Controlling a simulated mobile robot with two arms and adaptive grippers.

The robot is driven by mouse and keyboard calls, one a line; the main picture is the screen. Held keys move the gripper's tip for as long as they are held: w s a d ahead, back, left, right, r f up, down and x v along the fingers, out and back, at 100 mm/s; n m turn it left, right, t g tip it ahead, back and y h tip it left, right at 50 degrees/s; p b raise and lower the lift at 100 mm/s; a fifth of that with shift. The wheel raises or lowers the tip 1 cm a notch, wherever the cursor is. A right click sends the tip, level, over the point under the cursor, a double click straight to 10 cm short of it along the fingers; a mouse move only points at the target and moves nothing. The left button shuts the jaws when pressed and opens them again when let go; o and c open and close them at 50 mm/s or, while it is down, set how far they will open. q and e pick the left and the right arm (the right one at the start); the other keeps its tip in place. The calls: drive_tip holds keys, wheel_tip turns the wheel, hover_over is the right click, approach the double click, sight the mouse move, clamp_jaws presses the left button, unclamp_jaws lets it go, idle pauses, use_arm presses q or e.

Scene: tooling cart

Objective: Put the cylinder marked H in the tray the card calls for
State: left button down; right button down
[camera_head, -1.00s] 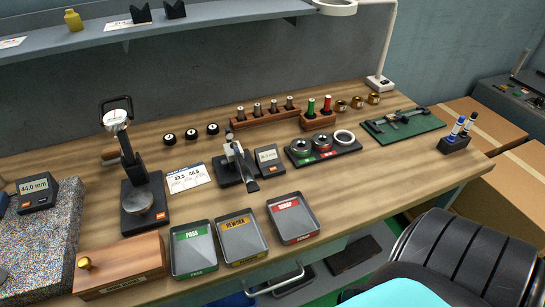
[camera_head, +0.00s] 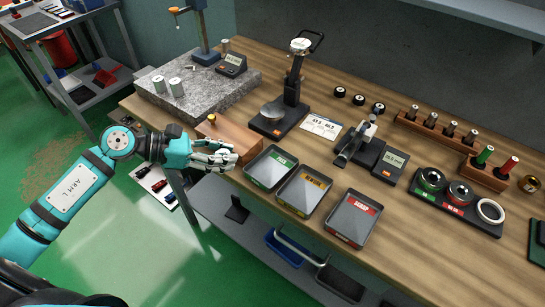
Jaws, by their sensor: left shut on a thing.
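My left gripper (camera_head: 222,157) is beside the wooden box at the bench's front edge, left of the trays. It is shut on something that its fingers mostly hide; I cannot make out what. The green-labelled tray (camera_head: 271,181), yellow-labelled tray (camera_head: 304,207) and red-labelled tray (camera_head: 352,235) look empty. My right gripper is out of view.
The granite plate (camera_head: 205,100) bears a stand and a display (camera_head: 231,65). The wooden box (camera_head: 230,136), a black press (camera_head: 272,121) and a clamp fixture (camera_head: 357,140) stand around the trays. Cylinders in a wooden rack (camera_head: 440,130) and ring holders (camera_head: 455,205) are at right.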

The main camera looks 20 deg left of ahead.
use_arm(q)
drive_tip(key=w+d+p, duration=0.1)
drive_tip(key=d, duration=0.2)
drive_tip(key=w+d+p, duration=0.1)
drive_tip(key=w+d, duration=0.1)
drive_tip(key=w+d+p, duration=0.1)
drive_tip(key=w+d, duration=0.1)
drive_tip(key=d, duration=0.1)
drive_tip(key=shift+d+f, duration=0.25)
drive_tip(key=shift+d, duration=0.1)
drive_tip(key=shift+w+d+f, duration=0.1)
drive_tip(key=shift+w+d, duration=0.05)
drive_tip(key=shift+d, duration=0.05)
drive_tip(key=shift+w+d, duration=0.15)
drive_tip(key=shift+d, duration=0.15)
wheel_tip(320, 180, down, 3)
drive_tip(key=shift+d+r+p, duration=0.1)
drive_tip(key=shift+r+p, duration=0.1)
drive_tip(key=shift+p, duration=0.4)
drive_tip(key=shift+f, duration=0.55)
drive_tip(key=shift+f, duration=0.1)
drive_tip(key=c, duration=1.2)
unclamp_jaws()
drive_tip(key=shift+c, duration=0.2)
